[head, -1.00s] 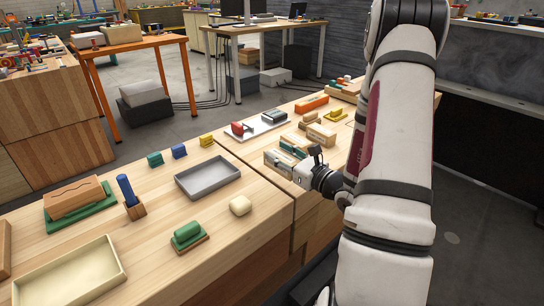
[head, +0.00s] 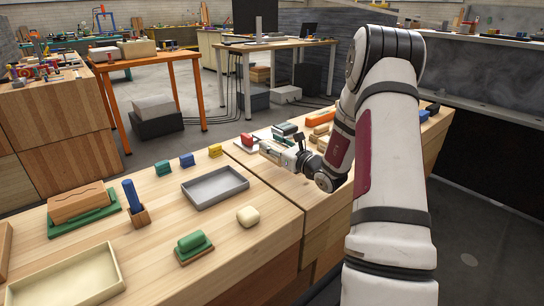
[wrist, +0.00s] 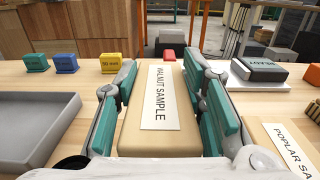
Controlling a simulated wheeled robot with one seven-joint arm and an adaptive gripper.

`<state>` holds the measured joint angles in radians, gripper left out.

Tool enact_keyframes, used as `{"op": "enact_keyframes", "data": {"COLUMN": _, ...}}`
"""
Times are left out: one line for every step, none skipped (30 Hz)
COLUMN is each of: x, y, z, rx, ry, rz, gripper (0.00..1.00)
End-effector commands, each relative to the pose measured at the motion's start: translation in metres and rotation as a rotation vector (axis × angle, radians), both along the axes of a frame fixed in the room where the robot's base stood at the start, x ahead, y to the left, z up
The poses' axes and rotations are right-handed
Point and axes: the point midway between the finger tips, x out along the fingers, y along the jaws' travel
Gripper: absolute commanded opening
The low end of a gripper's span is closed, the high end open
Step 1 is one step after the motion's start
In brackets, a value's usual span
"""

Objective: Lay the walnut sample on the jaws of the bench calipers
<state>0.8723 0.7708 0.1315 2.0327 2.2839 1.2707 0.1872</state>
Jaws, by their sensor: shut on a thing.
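The walnut sample (wrist: 162,108) is a pale wooden block with a white label reading WALNUT SAMPLE. My gripper (wrist: 160,98) is shut on it, with a teal-padded finger along each side. In the head view my gripper (head: 287,155) is over the right-hand bench, and the arm hides some of what is behind. Just beyond the sample is a red block (wrist: 168,54). A black unit marked READY (wrist: 259,69) sits on a white plate (wrist: 248,75) to the right. These look like the bench calipers; their jaws cannot be made out clearly.
The poplar sample (wrist: 292,150) lies close at the lower right. Blue (wrist: 66,64), green (wrist: 36,62) and yellow (wrist: 111,63) blocks stand at the left. A grey tray (head: 215,187) is on the left bench. An orange-legged table stands beyond.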

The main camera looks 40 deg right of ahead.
Motion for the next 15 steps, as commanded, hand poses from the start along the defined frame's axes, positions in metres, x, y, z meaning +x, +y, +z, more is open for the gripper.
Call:
{"op": "enact_keyframes", "data": {"x": 0.005, "y": -0.001, "z": -0.001, "rx": -0.001, "ry": -0.002, "rz": 0.001, "gripper": 0.06}}
{"op": "enact_keyframes", "data": {"x": 0.007, "y": -0.001, "z": -0.002, "rx": 0.000, "ry": -0.002, "rz": 0.001, "gripper": 0.06}}
{"op": "enact_keyframes", "data": {"x": 0.006, "y": -0.001, "z": -0.011, "rx": 0.002, "ry": 0.001, "rz": 0.000, "gripper": 0.06}}
{"op": "enact_keyframes", "data": {"x": 0.006, "y": -0.001, "z": -0.016, "rx": 0.002, "ry": 0.001, "rz": 0.000, "gripper": 0.06}}
{"op": "enact_keyframes", "data": {"x": 0.005, "y": -0.001, "z": -0.021, "rx": 0.002, "ry": 0.001, "rz": 0.000, "gripper": 0.06}}
{"op": "enact_keyframes", "data": {"x": 0.005, "y": -0.001, "z": -0.028, "rx": 0.001, "ry": 0.001, "rz": 0.000, "gripper": 0.06}}
{"op": "enact_keyframes", "data": {"x": 0.005, "y": -0.001, "z": -0.032, "rx": 0.001, "ry": 0.001, "rz": 0.001, "gripper": 0.06}}
{"op": "enact_keyframes", "data": {"x": 0.005, "y": -0.001, "z": -0.035, "rx": 0.001, "ry": 0.001, "rz": 0.000, "gripper": 0.06}}
{"op": "enact_keyframes", "data": {"x": 0.005, "y": -0.001, "z": -0.037, "rx": 0.001, "ry": 0.000, "rz": 0.000, "gripper": 0.06}}
{"op": "enact_keyframes", "data": {"x": 0.005, "y": -0.001, "z": -0.038, "rx": 0.001, "ry": 0.000, "rz": 0.000, "gripper": 0.06}}
{"op": "enact_keyframes", "data": {"x": 0.005, "y": -0.001, "z": -0.037, "rx": 0.000, "ry": 0.000, "rz": 0.000, "gripper": 0.06}}
{"op": "enact_keyframes", "data": {"x": 0.005, "y": -0.001, "z": -0.036, "rx": 0.000, "ry": 0.000, "rz": 0.000, "gripper": 0.06}}
{"op": "enact_keyframes", "data": {"x": 0.005, "y": -0.001, "z": -0.036, "rx": 0.000, "ry": -0.001, "rz": 0.000, "gripper": 0.06}}
{"op": "enact_keyframes", "data": {"x": 0.005, "y": -0.001, "z": -0.036, "rx": 0.000, "ry": -0.001, "rz": 0.000, "gripper": 0.06}}
{"op": "enact_keyframes", "data": {"x": 0.005, "y": -0.001, "z": -0.035, "rx": 0.000, "ry": -0.001, "rz": 0.000, "gripper": 0.06}}
